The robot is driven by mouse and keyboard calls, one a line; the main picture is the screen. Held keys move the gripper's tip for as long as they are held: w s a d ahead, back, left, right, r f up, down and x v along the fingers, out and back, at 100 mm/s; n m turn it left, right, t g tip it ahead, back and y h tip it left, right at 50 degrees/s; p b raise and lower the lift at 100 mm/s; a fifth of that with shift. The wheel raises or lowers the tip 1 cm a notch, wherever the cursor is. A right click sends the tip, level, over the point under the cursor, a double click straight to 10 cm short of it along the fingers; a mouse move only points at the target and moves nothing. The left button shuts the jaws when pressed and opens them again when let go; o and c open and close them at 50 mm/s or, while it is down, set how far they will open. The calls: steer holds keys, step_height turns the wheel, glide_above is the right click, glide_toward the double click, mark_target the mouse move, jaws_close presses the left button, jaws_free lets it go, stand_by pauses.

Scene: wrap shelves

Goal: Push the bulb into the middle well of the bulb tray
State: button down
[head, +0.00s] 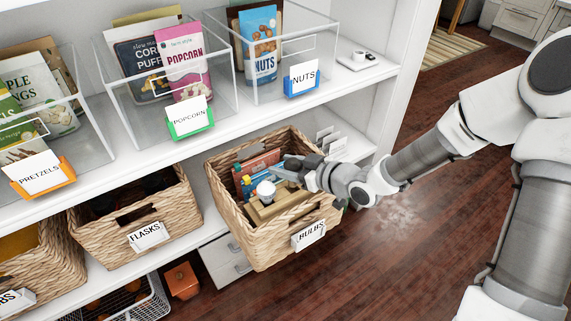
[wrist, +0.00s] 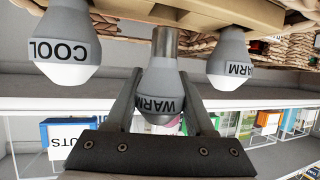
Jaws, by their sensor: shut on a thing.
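The bulb tray (head: 262,213) is a pale wooden block inside the woven BULBS basket, and its edge also shows at the top of the wrist view (wrist: 205,12). My gripper (wrist: 160,84) is shut on a grey bulb (wrist: 160,92) labelled WARM, between two other bulbs. The held bulb's metal base shows below the tray edge in the wrist view; whether its tip is inside the middle well cannot be told. A COOL bulb (wrist: 65,45) sits at left and another WARM bulb (wrist: 230,60) at right, their bases hidden in the tray. In the head view my gripper (head: 288,171) is over the basket.
The BULBS basket (head: 228,217) has high woven walls around the tray, with books or boxes (head: 257,162) at its back. The FLASKS basket (head: 172,212) stands to the left. A shelf with clear bins, including NUTS (head: 300,80), lies above. Open floor is at right.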

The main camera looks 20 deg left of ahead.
mark_target(286, 183)
steer(key=shift+f+b, duration=1.4)
steer(key=shift+f, duration=0.3)
steer(key=shift+c, duration=0.9)
jaws_free()
steer(key=shift+r, duration=0.1)
steer(key=p+v, duration=0.7)
steer(key=v, duration=1)
steer(key=shift+d, duration=0.2)
